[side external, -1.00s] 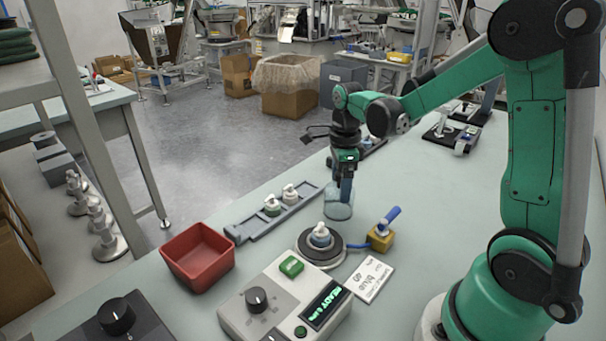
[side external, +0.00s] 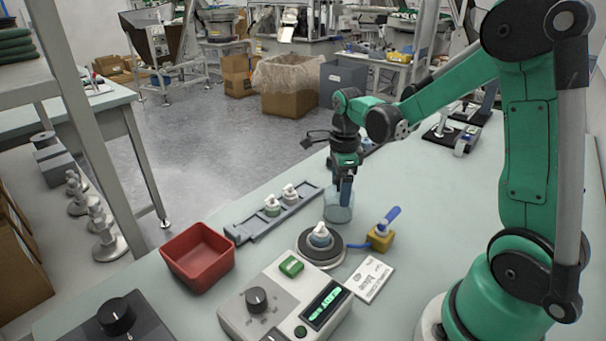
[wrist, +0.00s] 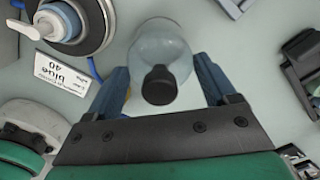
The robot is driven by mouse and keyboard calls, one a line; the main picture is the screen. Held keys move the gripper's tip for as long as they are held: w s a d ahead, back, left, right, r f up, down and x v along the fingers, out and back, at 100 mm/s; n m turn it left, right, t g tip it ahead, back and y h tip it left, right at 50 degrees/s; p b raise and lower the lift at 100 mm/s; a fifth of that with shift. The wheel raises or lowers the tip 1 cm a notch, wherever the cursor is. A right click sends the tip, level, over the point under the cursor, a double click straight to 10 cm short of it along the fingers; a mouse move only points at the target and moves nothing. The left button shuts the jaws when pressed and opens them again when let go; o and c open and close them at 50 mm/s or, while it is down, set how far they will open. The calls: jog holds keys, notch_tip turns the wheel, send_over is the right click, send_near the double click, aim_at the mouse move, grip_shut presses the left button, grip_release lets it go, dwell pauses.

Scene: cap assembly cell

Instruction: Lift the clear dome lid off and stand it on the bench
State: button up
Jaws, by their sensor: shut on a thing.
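The clear dome lid (side external: 338,208) is at the bench, behind the round black-rimmed station (side external: 320,259). In the wrist view the lid (wrist: 160,45) shows from above, with its black knob (wrist: 159,85) toward me. My gripper (side external: 345,190) points down over the lid. Its blue fingers (wrist: 164,83) stand on either side of the lid and are shut on it. The lid looks upright and at or very near the bench top; I cannot tell if its rim touches. A white-topped part (side external: 321,236) sits uncovered in the station.
A grey rail (side external: 262,232) with two capped parts lies left of the lid. Bench to the lid's right is clear.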

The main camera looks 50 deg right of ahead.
jog(key=shift+f, duration=0.2)
jog(key=o, duration=1.2)
jog(key=shift+o, duration=0.2)
jog(key=shift+r, duration=3.5)
